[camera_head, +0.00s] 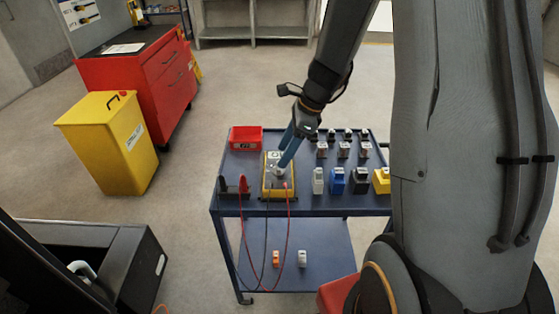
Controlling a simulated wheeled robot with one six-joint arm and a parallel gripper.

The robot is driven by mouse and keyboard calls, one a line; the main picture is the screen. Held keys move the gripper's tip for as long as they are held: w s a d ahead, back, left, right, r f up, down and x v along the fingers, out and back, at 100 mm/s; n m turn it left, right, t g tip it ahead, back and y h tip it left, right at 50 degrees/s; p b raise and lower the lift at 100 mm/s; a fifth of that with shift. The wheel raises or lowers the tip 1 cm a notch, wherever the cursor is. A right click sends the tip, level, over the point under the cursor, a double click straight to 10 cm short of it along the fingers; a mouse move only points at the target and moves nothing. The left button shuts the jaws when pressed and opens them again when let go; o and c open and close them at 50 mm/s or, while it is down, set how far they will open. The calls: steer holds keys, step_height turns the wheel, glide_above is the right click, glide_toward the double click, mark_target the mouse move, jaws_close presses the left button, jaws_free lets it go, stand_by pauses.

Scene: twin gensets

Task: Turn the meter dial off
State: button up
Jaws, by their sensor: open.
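The yellow meter (278,192) lies on the blue cart's top shelf, left of its middle. Red and dark leads run from its lower end over the cart's front edge. My gripper (280,171) reaches down from the upper right, with its fingertips over the middle of the meter, where the dial seems to be. The jaws are open. The fingers cover most of the dial, so its pointer position cannot be read. Whether the fingertips touch the dial is too small to tell.
Several small blocks and connectors stand right of the meter on the cart (216,200). A red bin (246,138) sits behind left, and probe holders (234,187) stand left. A yellow bin (112,145) and red tool cabinet (140,75) stand on the floor, with open floor between them and the cart.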

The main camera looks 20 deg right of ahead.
steer(key=shift+x, duration=2.25)
steer(key=c, duration=1.1)
